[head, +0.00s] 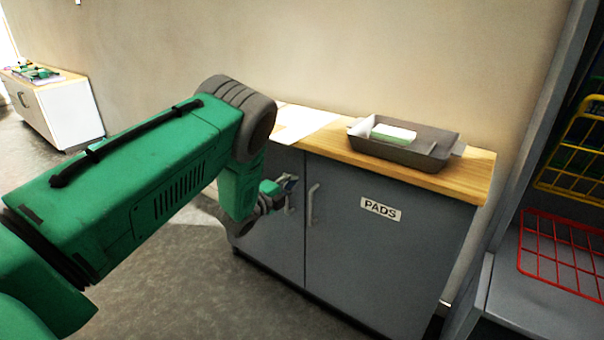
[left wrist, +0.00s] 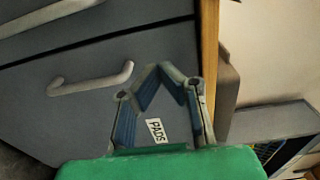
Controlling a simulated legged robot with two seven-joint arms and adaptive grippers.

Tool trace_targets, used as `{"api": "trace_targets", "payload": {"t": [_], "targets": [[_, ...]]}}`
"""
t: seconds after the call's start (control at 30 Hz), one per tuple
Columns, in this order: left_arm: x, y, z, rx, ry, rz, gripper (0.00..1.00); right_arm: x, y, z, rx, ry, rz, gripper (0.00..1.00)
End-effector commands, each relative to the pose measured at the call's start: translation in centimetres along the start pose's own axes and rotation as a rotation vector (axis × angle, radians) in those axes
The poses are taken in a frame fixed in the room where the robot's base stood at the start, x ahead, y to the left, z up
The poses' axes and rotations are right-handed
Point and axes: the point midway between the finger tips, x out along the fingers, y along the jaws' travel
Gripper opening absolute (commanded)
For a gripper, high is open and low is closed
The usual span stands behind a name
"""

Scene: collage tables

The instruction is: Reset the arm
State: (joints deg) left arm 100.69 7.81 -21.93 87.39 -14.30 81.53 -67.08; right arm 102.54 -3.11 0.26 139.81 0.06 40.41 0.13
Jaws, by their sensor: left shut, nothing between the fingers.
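My green left arm comes in from the left in the head view and bends down at a grey elbow joint. Its left gripper (head: 288,183) is in front of the grey cabinet (head: 380,260), near the door handles. In the left wrist view the gripper (left wrist: 165,72) has its fingertips drawn together, with nothing between them. A cabinet handle (left wrist: 90,80) shows to the left of the fingers, and the PADS label (left wrist: 156,130) shows behind them. My right gripper is in neither view.
A dark tray (head: 400,155) holding a green and white block (head: 394,133) stands on the cabinet's wooden top (head: 470,183). White sheets (head: 300,120) lie left of it. A shelf with a yellow basket (head: 570,180) and a red basket (head: 560,255) is at the right. Floor is clear at lower left.

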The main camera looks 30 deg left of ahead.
Motion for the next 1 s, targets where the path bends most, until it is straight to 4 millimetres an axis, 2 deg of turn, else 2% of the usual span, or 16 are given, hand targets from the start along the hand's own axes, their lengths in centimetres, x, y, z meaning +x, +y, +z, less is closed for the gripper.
{"api": "trace_targets", "payload": {"t": [0.1, 0.2, 0.37, 0.57, 0.63, 0.7, 0.77, 0.87, 0.97, 1.0], "targets": [[-2.1, -0.2, -0.1, 0.001, -0.002, 0.003, 0.00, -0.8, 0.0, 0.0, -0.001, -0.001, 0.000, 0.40], [-3.5, -0.1, -0.2, 0.001, -0.001, 0.002, 0.00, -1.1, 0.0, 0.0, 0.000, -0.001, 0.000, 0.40], [-4.5, -0.1, -0.3, 0.003, -0.001, 0.001, 0.00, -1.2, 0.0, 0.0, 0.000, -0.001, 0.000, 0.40], [-4.7, 0.1, -0.2, -0.002, -0.002, 0.003, 0.00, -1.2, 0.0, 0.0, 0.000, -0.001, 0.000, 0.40], [-5.1, 0.6, -0.5, -0.032, -0.012, 0.026, 0.00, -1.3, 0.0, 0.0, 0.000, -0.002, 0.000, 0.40], [-6.1, 2.1, -1.3, -0.117, -0.041, 0.091, 0.00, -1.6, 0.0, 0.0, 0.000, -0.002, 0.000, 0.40], [-7.7, 4.1, -2.5, -0.232, -0.086, 0.181, 0.00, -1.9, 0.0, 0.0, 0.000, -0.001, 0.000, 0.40], [-12.0, 8.1, -5.4, -0.479, -0.204, 0.375, 0.00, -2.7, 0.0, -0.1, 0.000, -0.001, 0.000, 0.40], [-17.9, 11.6, -9.0, -0.720, -0.361, 0.575, 0.00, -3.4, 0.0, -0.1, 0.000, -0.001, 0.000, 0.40], [-20.5, 12.7, -10.5, -0.803, -0.429, 0.650, 0.00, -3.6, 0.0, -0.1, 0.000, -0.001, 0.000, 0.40]]}}
